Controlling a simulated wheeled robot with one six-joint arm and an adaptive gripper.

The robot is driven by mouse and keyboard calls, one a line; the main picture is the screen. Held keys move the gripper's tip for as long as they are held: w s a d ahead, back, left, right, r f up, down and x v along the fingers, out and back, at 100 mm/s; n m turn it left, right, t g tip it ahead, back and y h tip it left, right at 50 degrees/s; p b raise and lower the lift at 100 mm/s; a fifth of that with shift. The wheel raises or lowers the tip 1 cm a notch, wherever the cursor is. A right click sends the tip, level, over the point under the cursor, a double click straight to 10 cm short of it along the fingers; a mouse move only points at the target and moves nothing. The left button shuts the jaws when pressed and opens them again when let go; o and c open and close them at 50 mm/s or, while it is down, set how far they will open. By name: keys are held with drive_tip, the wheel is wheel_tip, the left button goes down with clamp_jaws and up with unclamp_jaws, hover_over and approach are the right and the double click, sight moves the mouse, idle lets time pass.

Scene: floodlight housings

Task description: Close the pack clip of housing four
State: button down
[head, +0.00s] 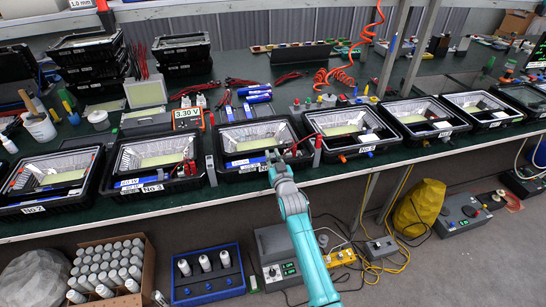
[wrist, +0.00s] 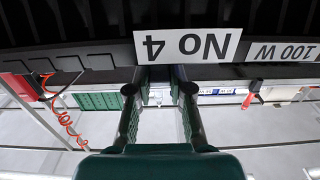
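Housing four (head: 226,135) is a black, open floodlight housing with a reflective inside, a pale yellow-green panel and a blue pack at its front. Its "No 4" label (wrist: 188,45) shows upside down in the wrist view, beside a "100 W" label (wrist: 284,52). My gripper (wrist: 158,92) has its two dark fingers apart, just below the label and close to the housing's front edge. In the head view my gripper (head: 275,158) is at the front right of this housing and hides part of it. I cannot make out the pack clip or whether the fingers touch anything.
Similar housings stand in a row along the green bench, with housing three (head: 155,160) to the left and another housing (head: 348,128) to the right. Red and black leads (head: 297,150) lie close to my gripper. A blue crate (head: 207,275) stands on the floor below.

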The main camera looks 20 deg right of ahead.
drive_tip(key=shift+w, duration=0.1)
drive_tip(key=shift+w+r+g, duration=0.15)
drive_tip(key=shift+w+g, duration=0.15)
drive_tip(key=shift+g, duration=0.35)
drive_tip(key=shift+w+r+g, duration=0.15)
drive_tip(key=shift+w+g, duration=0.1)
drive_tip(key=shift+g, duration=0.4)
drive_tip(key=w+g, duration=0.1)
drive_tip(key=g, duration=0.1)
drive_tip(key=w+g, duration=0.1)
drive_tip(key=g, duration=0.1)
drive_tip(key=shift+w, duration=0.1)
drive_tip(key=g, duration=0.1)
drive_tip(key=w+g, duration=0.1)
drive_tip(key=g, duration=0.1)
drive_tip(key=f+g, duration=0.1)
drive_tip(key=shift+w+g, duration=0.3)
drive_tip(key=shift+w, duration=0.05)
drive_tip(key=shift+w+f+g, duration=0.2)
drive_tip(key=shift+f+g, duration=0.1)
drive_tip(key=shift+g, duration=0.45)
drive_tip(key=shift+w+f+g, duration=0.2)
drive_tip(key=shift+f+g, duration=0.05)
drive_tip(key=shift+g, duration=0.5)
